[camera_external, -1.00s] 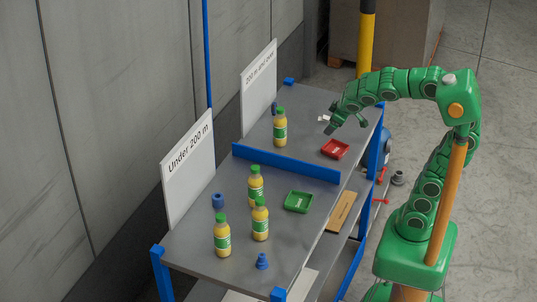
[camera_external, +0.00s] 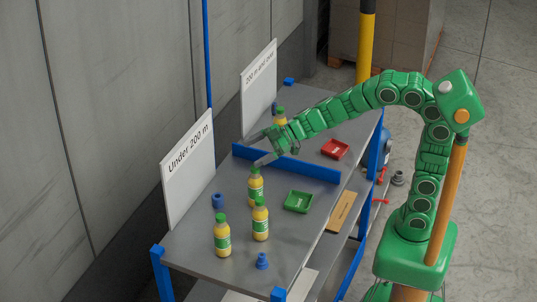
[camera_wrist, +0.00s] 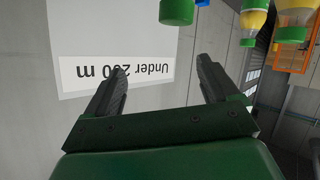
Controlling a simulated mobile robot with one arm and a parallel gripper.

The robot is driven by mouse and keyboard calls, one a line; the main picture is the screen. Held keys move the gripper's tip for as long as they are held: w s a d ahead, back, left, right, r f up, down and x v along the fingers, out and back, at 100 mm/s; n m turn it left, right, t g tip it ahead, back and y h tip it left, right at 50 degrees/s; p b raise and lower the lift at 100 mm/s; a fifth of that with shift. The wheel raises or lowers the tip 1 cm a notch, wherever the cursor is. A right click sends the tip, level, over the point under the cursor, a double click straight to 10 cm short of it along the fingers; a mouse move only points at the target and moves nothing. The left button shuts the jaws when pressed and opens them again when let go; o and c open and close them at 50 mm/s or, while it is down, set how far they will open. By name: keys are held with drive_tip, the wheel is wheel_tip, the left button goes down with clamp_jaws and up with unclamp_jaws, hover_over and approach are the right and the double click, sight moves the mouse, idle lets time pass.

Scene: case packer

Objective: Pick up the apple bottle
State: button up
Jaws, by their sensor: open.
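Several yellow bottles with green caps and green labels stand upright on the grey table (camera_external: 190,242). In the near section are a rear bottle (camera_external: 255,188), a middle one (camera_external: 260,221) and a front-left one (camera_external: 222,238). Another bottle (camera_external: 280,116) in the far section is partly hidden by my gripper. The labels are too small to show which is apple. My gripper (camera_external: 256,148) is open and empty, over the blue divider, above and behind the rear bottle. In the wrist view its fingers (camera_wrist: 162,64) are apart, with bottles (camera_wrist: 293,18) at the upper edge.
The blue divider (camera_external: 310,172) crosses the table. A green tray (camera_external: 298,202) and red tray (camera_external: 335,149) lie on the right side. Blue parts (camera_external: 218,201) (camera_external: 262,261) stand near the bottles. The "Under 200 m" sign (camera_external: 188,165) rises along the left edge.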

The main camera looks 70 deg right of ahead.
drive_tip(key=s+a+f+n+g+y, duration=0.4)
drive_tip(key=s+a+f+g, duration=0.15)
drive_tip(key=s+a, duration=0.4)
approach(254, 222)
drive_tip(key=shift+a, duration=0.5)
drive_tip(key=shift+w+a+f+g, duration=0.1)
drive_tip(key=shift+w+a+g, duration=0.25)
drive_tip(key=shift+a, duration=0.3)
drive_tip(key=shift+w+a+f+g, duration=0.1)
drive_tip(key=shift+w+a, duration=0.4)
drive_tip(key=shift+a, duration=0.1)
drive_tip(key=shift+f+x, duration=0.15)
drive_tip(key=shift+x, duration=0.6)
drive_tip(key=shift+f+x, duration=0.15)
drive_tip(key=shift+x, duration=1.55)
drive_tip(key=shift+s, duration=0.15)
drive_tip(key=shift+c, duration=0.2)
drive_tip(key=c, duration=1.2)
